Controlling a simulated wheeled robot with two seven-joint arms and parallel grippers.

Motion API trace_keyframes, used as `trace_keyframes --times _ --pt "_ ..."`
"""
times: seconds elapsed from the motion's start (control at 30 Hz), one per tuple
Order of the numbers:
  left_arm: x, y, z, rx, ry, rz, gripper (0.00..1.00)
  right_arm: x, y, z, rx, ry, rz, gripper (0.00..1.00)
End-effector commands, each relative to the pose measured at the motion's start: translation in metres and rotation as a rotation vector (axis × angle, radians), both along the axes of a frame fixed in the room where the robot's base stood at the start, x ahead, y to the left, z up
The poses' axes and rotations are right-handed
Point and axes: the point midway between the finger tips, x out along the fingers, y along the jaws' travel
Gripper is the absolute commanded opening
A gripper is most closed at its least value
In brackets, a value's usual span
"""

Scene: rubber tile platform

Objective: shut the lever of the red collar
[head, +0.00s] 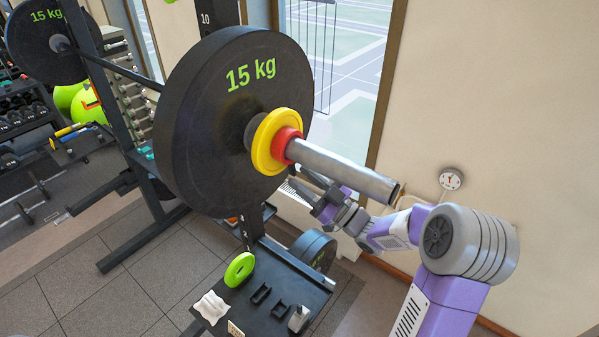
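The red collar (286,146) sits around the grey bar sleeve (345,171), against a yellow disc (266,141) beside the large black 15 kg plate (205,125). I cannot make out the collar's lever; the collar's underside and far side are hidden. My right gripper (312,191) is below the sleeve, just right of and lower than the collar. Its dark fingers look spread apart, with nothing seen between them, and the sleeve partly covers it. It appears apart from the collar. My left gripper is not in view.
Below stands a black bench tray (262,318) with a green disc (240,269), a white cloth (211,308) and a small bottle (299,318). Rack uprights (115,100) stand at left. The sleeve's free end points right, towards my arm.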

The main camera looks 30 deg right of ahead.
Motion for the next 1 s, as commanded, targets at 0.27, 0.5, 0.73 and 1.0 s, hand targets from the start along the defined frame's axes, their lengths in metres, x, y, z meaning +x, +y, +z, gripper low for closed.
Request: trace_keyframes --times 0.27,0.5,0.73,1.0 --pt "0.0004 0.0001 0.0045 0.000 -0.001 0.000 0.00 0.0113 0.0059 0.0049 0.001 0.000 -0.001 0.38" --pt "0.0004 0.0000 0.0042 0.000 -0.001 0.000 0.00 0.0111 0.0059 0.0046 0.001 0.000 0.000 0.26" --pt "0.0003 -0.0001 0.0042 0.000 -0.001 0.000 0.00 0.0110 0.0057 0.0048 0.001 0.000 0.000 0.00" --pt "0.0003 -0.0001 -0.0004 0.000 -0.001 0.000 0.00 0.0111 0.0051 0.0042 -0.015 -0.007 0.000 0.00"
